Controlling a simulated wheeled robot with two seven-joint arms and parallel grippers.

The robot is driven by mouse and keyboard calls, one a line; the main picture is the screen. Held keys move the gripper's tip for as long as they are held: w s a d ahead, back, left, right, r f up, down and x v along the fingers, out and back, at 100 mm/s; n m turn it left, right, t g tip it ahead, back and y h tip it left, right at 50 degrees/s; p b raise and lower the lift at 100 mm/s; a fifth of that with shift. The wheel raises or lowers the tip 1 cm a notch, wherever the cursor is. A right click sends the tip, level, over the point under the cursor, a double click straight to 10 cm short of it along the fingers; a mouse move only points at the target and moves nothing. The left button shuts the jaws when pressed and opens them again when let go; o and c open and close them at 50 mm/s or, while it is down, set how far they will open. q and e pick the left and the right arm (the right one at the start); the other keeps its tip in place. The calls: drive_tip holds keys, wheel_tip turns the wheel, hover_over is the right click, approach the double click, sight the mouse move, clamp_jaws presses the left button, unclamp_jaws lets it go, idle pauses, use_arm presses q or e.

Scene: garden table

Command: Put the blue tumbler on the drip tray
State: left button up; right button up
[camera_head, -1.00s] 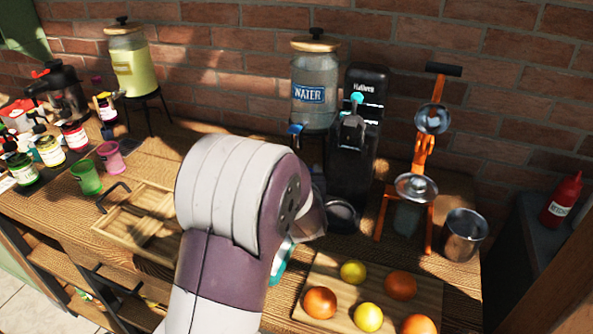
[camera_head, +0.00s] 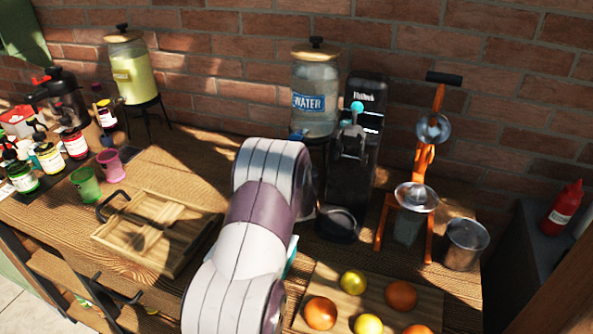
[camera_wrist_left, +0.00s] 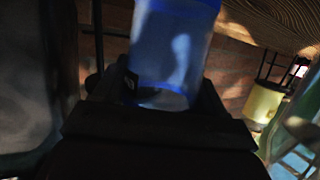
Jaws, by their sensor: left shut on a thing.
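The blue tumbler (camera_wrist_left: 172,45) fills the upper middle of the left wrist view, between the jaws of my left gripper (camera_wrist_left: 165,88), which is shut on it. In the head view my left arm hides both the gripper and the tumbler. What looks like the drip tray (camera_head: 338,222) is a dark round dish at the foot of the black machine, just right of my left arm. Nothing is seen standing on it. My right gripper is in neither view.
The black machine (camera_head: 357,160) stands beside the water dispenser (camera_head: 315,95). An orange juicer (camera_head: 416,195) and a metal cup (camera_head: 466,243) stand to the right. A fruit board (camera_head: 375,290) lies in front. A wooden tray (camera_head: 150,240), green cup (camera_head: 86,185) and pink cup (camera_head: 111,165) are left.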

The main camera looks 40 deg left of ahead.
use_arm(q)
drive_tip(key=shift+w+a+f, duration=0.15)
drive_tip(key=shift+a+f, duration=0.05)
drive_tip(key=shift+f, duration=0.2)
drive_tip(key=shift+w+a+f, duration=0.15)
drive_tip(key=shift+f, duration=0.2)
drive_tip(key=shift+s+d, duration=0.1)
drive_tip(key=o, duration=1)
drive_tip(key=shift+f, duration=0.15)
drive_tip(key=shift+o, duration=0.2)
drive_tip(key=shift+r, duration=0.3)
drive_tip(key=v, duration=1.2)
drive_tip(key=shift+b, duration=0.3)
